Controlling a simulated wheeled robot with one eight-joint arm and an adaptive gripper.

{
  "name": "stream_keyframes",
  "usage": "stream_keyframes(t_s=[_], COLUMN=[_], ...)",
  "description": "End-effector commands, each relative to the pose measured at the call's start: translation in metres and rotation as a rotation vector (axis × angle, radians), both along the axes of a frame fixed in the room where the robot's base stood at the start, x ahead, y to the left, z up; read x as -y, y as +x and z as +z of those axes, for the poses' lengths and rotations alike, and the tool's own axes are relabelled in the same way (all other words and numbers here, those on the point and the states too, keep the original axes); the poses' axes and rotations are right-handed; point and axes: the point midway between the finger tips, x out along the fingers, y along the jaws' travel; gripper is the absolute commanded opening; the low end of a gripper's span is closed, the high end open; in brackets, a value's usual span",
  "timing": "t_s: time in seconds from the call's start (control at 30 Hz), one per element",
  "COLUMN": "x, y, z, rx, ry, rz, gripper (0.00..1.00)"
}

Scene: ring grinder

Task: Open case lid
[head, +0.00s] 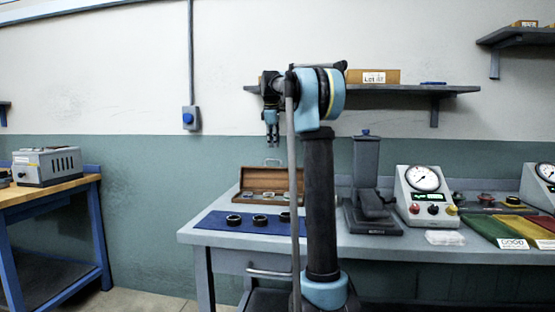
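A brown wooden case (250,179) stands at the back left of the grey workbench. Its lid looks raised and leans upright at the back, with a small handle (272,162) at its top edge. Several small ring-like parts show low in the case. My gripper (272,143) hangs above the case, pointing down and clear of the lid and handle. Its two fingers look close together, but they are too small to tell whether they are open or shut. Nothing is visible in them. The case's right end is partly hidden behind my arm.
A blue mat (215,220) with dark rings (259,220) lies in front of the case. A dark press-like stand (367,165) and a dial gauge box (423,190) stand to the right. A wall shelf (430,90) holds a labelled box (373,76).

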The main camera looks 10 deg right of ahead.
Motion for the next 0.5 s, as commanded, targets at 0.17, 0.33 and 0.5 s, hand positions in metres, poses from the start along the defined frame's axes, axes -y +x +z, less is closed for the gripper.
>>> stream_keyframes(t_s=[0.17, 0.33, 0.5], x=[0.004, 0.006, 0.008], y=[0.01, 0.018, 0.023], z=[-0.03, -0.055, -0.071], rx=[0.0, 0.0, 0.0], ry=[0.0, 0.0, 0.0], rz=[-0.001, -0.001, -0.001], gripper=[0.3, 0.3, 0.3])
